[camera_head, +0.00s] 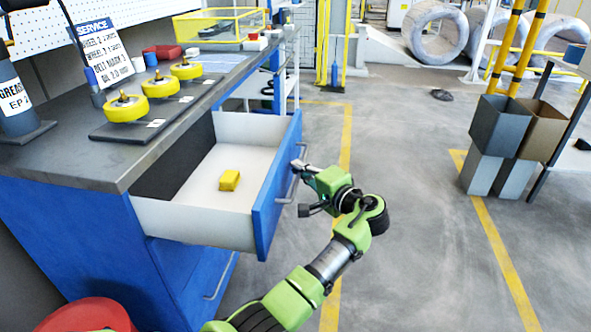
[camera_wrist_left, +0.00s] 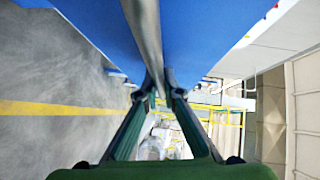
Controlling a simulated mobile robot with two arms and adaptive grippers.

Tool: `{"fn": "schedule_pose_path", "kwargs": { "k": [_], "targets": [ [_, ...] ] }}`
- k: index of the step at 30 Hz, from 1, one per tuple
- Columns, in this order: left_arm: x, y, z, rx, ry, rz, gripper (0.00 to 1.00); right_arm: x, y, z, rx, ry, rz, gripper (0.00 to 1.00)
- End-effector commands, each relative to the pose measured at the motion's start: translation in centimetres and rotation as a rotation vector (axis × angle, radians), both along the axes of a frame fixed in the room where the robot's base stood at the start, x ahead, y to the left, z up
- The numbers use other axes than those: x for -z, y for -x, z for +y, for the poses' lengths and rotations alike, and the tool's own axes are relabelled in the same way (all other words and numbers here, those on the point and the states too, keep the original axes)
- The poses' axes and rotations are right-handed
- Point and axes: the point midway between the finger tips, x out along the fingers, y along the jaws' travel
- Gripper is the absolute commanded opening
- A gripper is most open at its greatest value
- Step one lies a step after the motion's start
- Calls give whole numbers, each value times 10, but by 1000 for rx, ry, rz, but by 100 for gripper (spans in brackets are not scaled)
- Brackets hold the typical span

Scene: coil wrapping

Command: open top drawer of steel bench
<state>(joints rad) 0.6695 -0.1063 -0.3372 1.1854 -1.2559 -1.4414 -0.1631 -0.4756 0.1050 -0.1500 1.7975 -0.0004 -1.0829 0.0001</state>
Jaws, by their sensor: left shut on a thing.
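The top drawer (camera_head: 190,222) of the blue steel bench (camera_head: 75,240) stands well out from the bench, with its white inside showing. A small yellow block (camera_head: 229,180) lies on the drawer floor. My left gripper (camera_head: 300,188) is at the drawer's blue front and is shut on the bar handle (camera_head: 289,189). In the left wrist view the fingers (camera_wrist_left: 160,92) close around the metal handle bar (camera_wrist_left: 146,40), with the blue drawer front behind it. My right gripper is not in view.
The grey bench top (camera_head: 60,155) carries yellow wheels on a dark plate, a service sign (camera_head: 102,55) and a grease tube (camera_head: 14,100). A red round thing (camera_head: 88,316) stands at the lower left. The grey floor right of my arm is clear up to several bins (camera_head: 499,124).

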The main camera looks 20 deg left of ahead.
Motion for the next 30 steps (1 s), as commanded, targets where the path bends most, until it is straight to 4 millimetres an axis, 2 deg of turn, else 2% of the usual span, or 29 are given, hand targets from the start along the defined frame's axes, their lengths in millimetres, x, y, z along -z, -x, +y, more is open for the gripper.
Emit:
{"fn": "schedule_pose_path", "kwargs": {
  "k": [17, 18, 19, 30],
  "targets": [
    [2, 0, -4, -3, 2, 4, 0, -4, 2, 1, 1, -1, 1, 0],
    [2, 0, -4, -4, 2, 4, 12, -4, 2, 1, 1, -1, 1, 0],
    [2, 0, -4, -3, 2, 4, 15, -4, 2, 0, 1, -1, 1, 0],
    [0, 1, -8, -1, 2, 1, 15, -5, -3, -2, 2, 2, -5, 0]
  ]
}}
